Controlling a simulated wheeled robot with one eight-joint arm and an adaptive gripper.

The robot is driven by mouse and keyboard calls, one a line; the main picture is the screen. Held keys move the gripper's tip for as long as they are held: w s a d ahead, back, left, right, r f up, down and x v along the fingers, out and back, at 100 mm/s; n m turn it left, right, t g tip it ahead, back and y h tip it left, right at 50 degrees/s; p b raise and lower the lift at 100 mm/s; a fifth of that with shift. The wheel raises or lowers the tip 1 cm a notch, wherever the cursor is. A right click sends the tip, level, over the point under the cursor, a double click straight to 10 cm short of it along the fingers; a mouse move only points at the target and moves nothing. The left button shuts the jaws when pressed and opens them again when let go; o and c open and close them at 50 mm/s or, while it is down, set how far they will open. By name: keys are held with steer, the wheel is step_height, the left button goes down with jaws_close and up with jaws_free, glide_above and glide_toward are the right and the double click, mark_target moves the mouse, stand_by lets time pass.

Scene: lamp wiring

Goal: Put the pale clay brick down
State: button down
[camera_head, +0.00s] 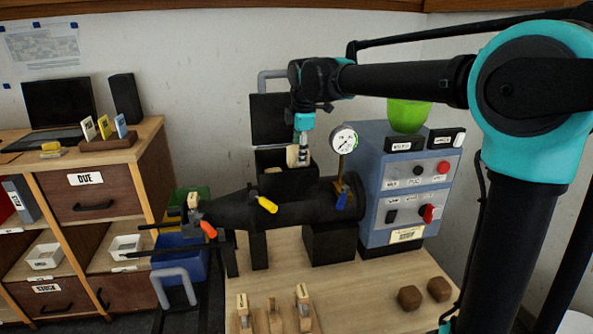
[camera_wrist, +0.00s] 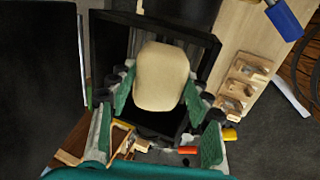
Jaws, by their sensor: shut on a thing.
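The pale clay brick (camera_wrist: 162,77) is a rounded cream block. It sits between the green-padded fingers of my gripper (camera_wrist: 160,92), which is shut on it. In the head view the brick (camera_head: 292,156) shows partly beside my gripper (camera_head: 302,158), at the mouth of a black open-topped box (camera_head: 288,184). In the wrist view the brick is over the box's dark opening, inside the black rim (camera_wrist: 208,42). Whether the brick touches the box's inside cannot be told.
The box's raised lid (camera_head: 272,118) stands behind it, on a black cylindrical machine (camera_head: 290,212). A blue-grey control panel (camera_head: 405,185) and a pressure gauge (camera_head: 343,139) are close on the right. Wooden blocks (camera_head: 273,315) and two brown lumps (camera_head: 425,292) lie on the bench.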

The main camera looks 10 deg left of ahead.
steer(key=x, duration=0.8)
steer(key=shift+w+a+r, duration=0.15)
steer(key=shift+w+r, duration=0.05)
steer(key=shift+w, duration=0.05)
steer(key=g, duration=0.1)
steer(key=w+g+h, duration=0.1)
steer(key=shift+a+r+g, duration=0.1)
steer(key=shift+a+g, duration=0.15)
steer(key=shift+g, duration=0.15)
steer(key=shift+f, duration=0.8)
steer(key=shift+f, duration=0.1)
steer(key=c, duration=0.7)
jaws_free()
